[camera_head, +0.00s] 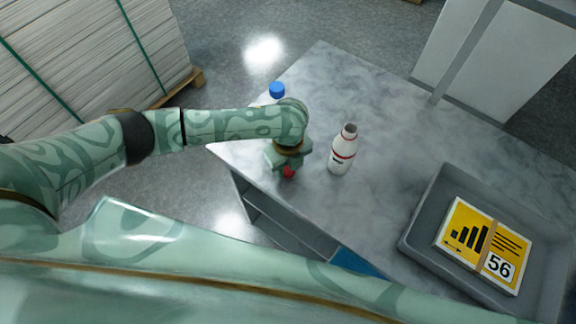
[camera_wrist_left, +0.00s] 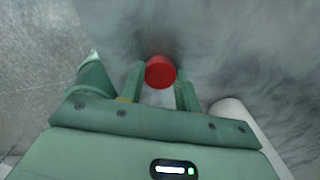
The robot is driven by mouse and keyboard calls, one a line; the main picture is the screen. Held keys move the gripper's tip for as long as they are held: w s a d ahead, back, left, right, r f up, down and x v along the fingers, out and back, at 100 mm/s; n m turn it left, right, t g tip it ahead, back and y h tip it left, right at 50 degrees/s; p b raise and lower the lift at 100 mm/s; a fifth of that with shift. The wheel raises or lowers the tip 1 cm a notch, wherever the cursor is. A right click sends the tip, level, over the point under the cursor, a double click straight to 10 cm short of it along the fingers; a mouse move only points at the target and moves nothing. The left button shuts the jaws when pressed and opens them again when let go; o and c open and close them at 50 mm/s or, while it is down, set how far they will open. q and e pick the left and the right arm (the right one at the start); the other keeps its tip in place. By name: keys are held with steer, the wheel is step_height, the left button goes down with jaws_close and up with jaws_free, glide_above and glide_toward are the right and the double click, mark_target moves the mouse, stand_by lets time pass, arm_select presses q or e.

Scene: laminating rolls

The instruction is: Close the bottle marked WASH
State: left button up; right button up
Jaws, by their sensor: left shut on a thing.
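A white bottle (camera_head: 341,155) with red bands stands upright on the grey table, its dark mouth uncapped. Dark lettering on its side is too small to read. My left gripper (camera_head: 287,168) is shut on a red cap (camera_head: 289,173), to the left of this bottle and apart from it. In the left wrist view the red cap (camera_wrist_left: 160,72) sits between the two fingers (camera_wrist_left: 160,88), and a white bottle body (camera_wrist_left: 245,130) shows at the lower right. My right gripper is not in view.
A bottle with a blue cap (camera_head: 277,90) stands behind my left arm, its body mostly hidden. A grey tray (camera_head: 424,216) holding a yellow card pack marked 56 (camera_head: 485,245) sits at the right. The table (camera_head: 395,150) is clear behind the white bottle.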

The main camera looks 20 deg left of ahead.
mark_target(288, 170)
arm_select(q)
steer(key=shift+r, duration=0.45)
step_height(288, 170, up, 3)
steer(key=shift+s+f+p, duration=0.1)
steer(key=shift+f+p, duration=0.05)
steer(key=shift+p, duration=0.55)
steer(key=s+r+p, duration=0.2)
steer(key=s+r, duration=0.2)
steer(key=s, duration=0.3)
steer(key=s+a+r+p, duration=0.1)
steer(key=s+r+p, duration=0.1)
steer(key=s+r, duration=0.3)
steer(key=shift+s+p, duration=0.3)
steer(key=shift+s, duration=0.6)
steer(key=shift+w, duration=0.1)
